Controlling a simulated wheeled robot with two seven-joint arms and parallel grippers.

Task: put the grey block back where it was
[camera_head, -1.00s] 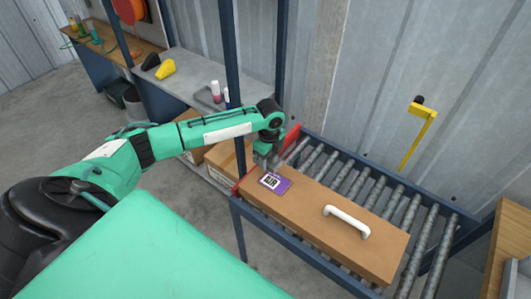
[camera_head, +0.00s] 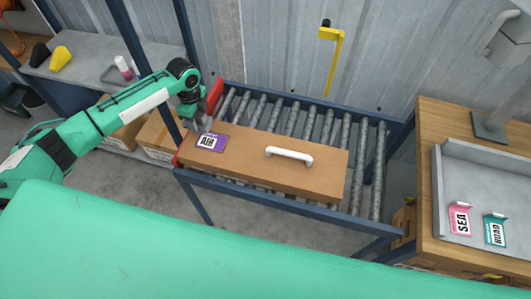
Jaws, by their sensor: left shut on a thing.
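I cannot make out a grey block in the head view. My left gripper (camera_head: 203,126) points down at the left end of a long brown carton (camera_head: 245,165). It is shut at the far edge of a purple AIR card (camera_head: 211,143), apparently on the card's small upright tab. The fingers hide most of that tab. The card is on or just above the carton's top; I cannot tell if they touch. The carton has a white handle (camera_head: 289,156) and lies on the roller conveyor (camera_head: 355,185). My right gripper is not in view.
A wooden bench (camera_head: 432,125) at right carries a grey tray (camera_head: 480,170) with a pink SEA card (camera_head: 459,218) and a teal ROAD card (camera_head: 495,230). A yellow bracket (camera_head: 334,60) rises behind the conveyor. A blue post (camera_head: 120,30) stands at left. The rollers right of the carton are bare.

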